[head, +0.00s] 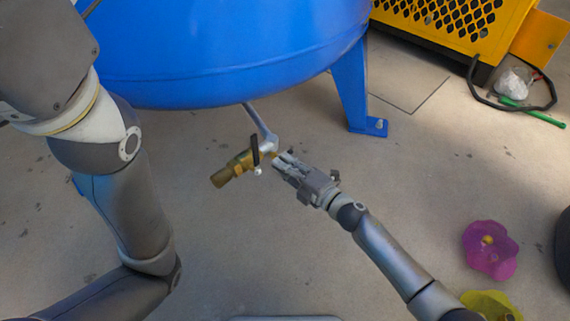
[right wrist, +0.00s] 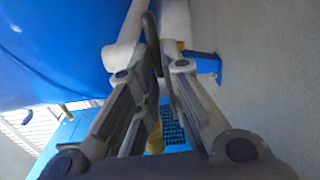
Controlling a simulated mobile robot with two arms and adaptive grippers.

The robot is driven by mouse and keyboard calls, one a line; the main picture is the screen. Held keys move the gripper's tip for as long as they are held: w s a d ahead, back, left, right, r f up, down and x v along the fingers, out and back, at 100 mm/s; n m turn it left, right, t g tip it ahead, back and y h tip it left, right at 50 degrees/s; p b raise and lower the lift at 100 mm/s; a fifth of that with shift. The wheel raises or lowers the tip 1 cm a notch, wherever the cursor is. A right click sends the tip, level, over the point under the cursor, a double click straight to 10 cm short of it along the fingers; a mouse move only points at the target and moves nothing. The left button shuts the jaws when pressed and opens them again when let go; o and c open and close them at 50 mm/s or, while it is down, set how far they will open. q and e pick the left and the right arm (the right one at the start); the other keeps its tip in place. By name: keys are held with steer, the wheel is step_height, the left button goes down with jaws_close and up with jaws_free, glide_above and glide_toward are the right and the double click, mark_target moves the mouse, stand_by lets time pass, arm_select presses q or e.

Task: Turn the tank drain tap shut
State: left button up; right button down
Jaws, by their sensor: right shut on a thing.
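The drain tap (head: 232,170) is a brass body on a grey pipe (head: 262,125) under the blue tank (head: 220,50). Its dark lever handle (head: 255,150) stands across the body at the pipe's end. My right gripper (head: 279,160) is at the tap, coming from the lower right. In the right wrist view its fingers (right wrist: 152,55) are closed about a thin dark piece, which looks like the lever handle (right wrist: 151,35). The fingers hide part of the handle. My left arm shows at the left; its gripper is out of view.
A blue tank leg (head: 352,85) stands right of the tap. A yellow machine (head: 445,25) with a black hose (head: 480,95) is at the upper right. A purple flower-shaped thing (head: 490,250) and a yellow one (head: 490,305) lie lower right. The floor around the tap is clear.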

steer(key=c, duration=1.6)
jaws_free()
steer(key=shift+o, duration=0.2)
steer(key=v, duration=1.2)
